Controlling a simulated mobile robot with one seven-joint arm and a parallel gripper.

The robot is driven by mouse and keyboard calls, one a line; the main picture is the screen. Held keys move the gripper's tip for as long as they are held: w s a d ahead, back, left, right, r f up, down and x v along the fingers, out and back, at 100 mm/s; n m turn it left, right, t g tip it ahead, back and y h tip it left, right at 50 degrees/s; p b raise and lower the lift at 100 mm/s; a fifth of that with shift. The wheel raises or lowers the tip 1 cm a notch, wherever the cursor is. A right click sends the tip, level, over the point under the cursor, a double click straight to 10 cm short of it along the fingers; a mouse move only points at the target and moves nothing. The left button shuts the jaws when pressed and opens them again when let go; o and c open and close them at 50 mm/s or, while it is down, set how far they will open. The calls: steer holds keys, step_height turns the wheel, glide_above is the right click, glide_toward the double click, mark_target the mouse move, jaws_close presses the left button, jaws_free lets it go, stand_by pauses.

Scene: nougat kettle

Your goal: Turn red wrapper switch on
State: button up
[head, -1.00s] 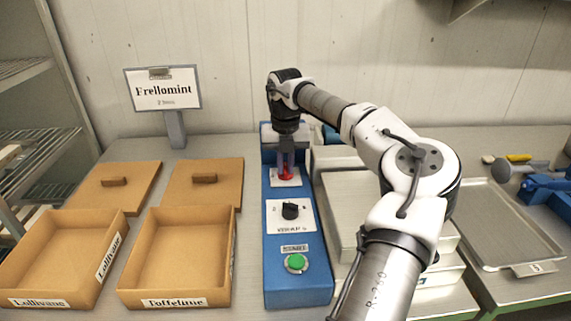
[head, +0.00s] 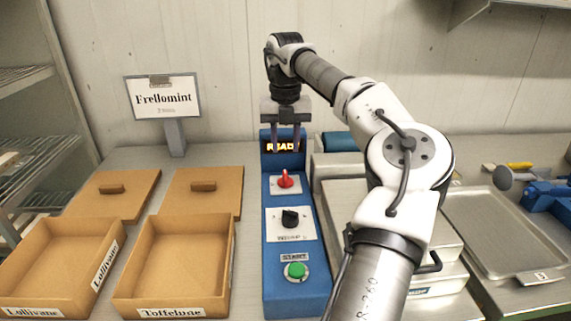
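The red switch (head: 285,179) sits on a white plate near the top of the blue control panel (head: 311,270). Its lever looks near upright, tilted slightly. The display (head: 283,146) above it is lit and reads READY, partly behind my fingers. My gripper (head: 285,148) hangs above and behind the red switch, pointing down. Its two fingers are apart with nothing visible between them, and it does not touch the switch.
Below the red switch are a black knob (head: 290,218) and a green START button (head: 296,270). Open cardboard boxes (head: 229,262) stand to the left. A sign (head: 162,97) stands at the back left.

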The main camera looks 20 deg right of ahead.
step_height(320, 180, up, 5)
steer(key=shift+r, duration=0.1)
stand_by(0.6)
